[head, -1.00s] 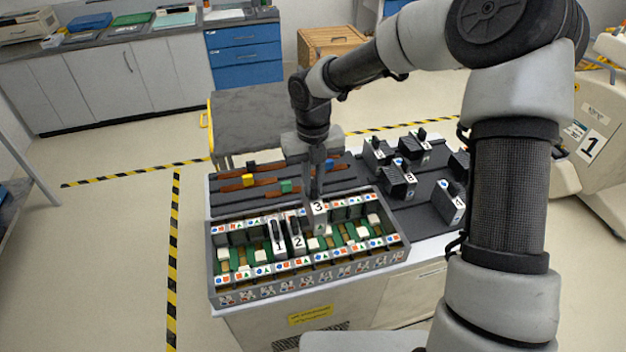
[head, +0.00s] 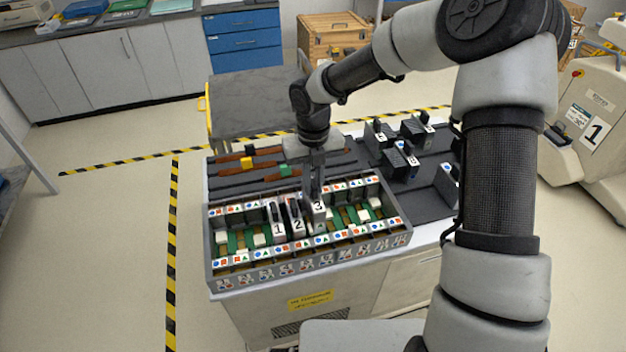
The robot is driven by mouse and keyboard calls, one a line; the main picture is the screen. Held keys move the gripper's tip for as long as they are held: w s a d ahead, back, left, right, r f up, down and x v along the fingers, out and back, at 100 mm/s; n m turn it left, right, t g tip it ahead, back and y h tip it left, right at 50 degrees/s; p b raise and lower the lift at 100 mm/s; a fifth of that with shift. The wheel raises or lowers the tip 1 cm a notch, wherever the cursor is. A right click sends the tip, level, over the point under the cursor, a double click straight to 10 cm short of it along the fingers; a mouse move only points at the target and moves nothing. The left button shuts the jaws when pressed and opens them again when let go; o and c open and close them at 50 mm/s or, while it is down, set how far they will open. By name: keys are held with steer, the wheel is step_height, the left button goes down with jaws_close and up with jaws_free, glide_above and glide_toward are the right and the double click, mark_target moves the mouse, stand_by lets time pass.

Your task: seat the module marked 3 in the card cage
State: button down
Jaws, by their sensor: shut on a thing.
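The card cage (head: 310,260) is a grey open box on the cart, with green slots and rows of coloured symbol labels. Modules 1 (head: 277,222) and 2 (head: 297,222) stand upright in it, side by side. My gripper (head: 315,192) points down over the cage and is shut on the module marked 3 (head: 319,217). That module is upright, just right of module 2, with its lower part down between the label rows. I cannot tell whether its bottom touches the slot floor.
Several dark modules (head: 403,158) stand on the dark mat right of the cage. Behind the cage, brown-handled tools with coloured blocks (head: 246,162) lie in a tray. A grey covered cart (head: 255,105) stands behind. White blocks sit in other cage slots.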

mark_target(313, 198)
steer(key=shift+f+b, duration=1.15)
steer(key=shift+f, duration=1.6)
steer(key=c, duration=1.7)
jaws_free()
step_height(313, 198, up, 18)
steer(key=shift+f+p, duration=0.25)
steer(key=shift+p, duration=0.45)
steer(key=shift+f, duration=0.1)
